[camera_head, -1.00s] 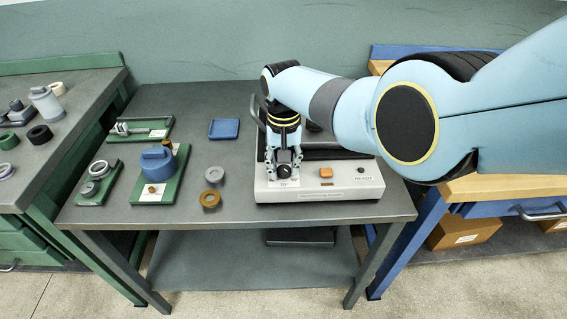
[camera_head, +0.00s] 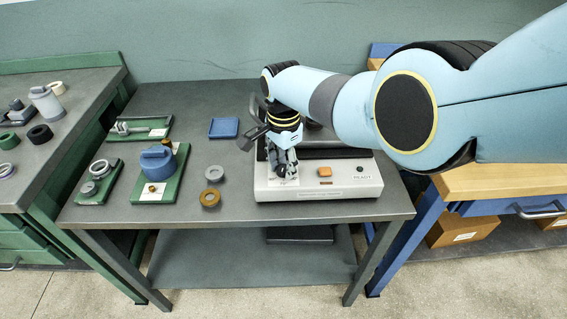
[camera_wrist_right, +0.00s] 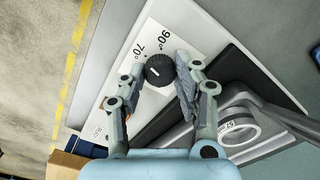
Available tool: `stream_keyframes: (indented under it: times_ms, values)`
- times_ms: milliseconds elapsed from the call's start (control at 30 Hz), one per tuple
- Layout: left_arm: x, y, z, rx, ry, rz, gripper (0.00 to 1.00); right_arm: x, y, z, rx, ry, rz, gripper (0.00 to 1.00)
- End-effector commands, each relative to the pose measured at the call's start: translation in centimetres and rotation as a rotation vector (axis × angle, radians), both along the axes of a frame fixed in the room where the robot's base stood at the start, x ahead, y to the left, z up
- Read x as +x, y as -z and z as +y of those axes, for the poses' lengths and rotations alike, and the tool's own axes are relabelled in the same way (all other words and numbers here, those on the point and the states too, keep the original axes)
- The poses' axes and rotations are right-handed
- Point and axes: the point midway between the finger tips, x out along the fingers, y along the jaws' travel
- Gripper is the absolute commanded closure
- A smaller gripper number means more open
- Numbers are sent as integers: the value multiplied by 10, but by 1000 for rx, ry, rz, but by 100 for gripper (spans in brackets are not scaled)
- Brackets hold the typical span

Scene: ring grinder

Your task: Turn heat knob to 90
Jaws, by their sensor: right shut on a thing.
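The heat knob (camera_wrist_right: 159,69) is a small round black knob on the white panel of the machine (camera_head: 335,192). In the right wrist view it sits between the two fingertips, with the printed marks 90° and 70° beside it. A light pointer line shows on it, but I cannot tell exactly which mark it points to. My right gripper (camera_head: 285,170) reaches down onto the left part of the machine, its fingers shut on the knob; it also shows in the right wrist view (camera_wrist_right: 160,70). In the head view the fingers hide the knob. My left gripper is not in view.
An orange button (camera_head: 325,171) and a small black knob (camera_head: 360,170) sit right of my gripper on the machine. Left of it are a grey ring (camera_head: 214,173), a brown ring (camera_head: 210,198), a blue tray (camera_head: 224,128) and green fixture plates (camera_head: 160,191).

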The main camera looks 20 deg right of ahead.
Motion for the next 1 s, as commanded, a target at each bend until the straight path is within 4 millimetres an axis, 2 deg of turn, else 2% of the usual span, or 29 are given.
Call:
stream_keyframes:
  times_ms: [600,1000]
  values:
    - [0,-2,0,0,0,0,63,0,-1,0,1,553,-2,100]
    - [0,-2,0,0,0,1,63,0,-1,0,1,752,-3,100]
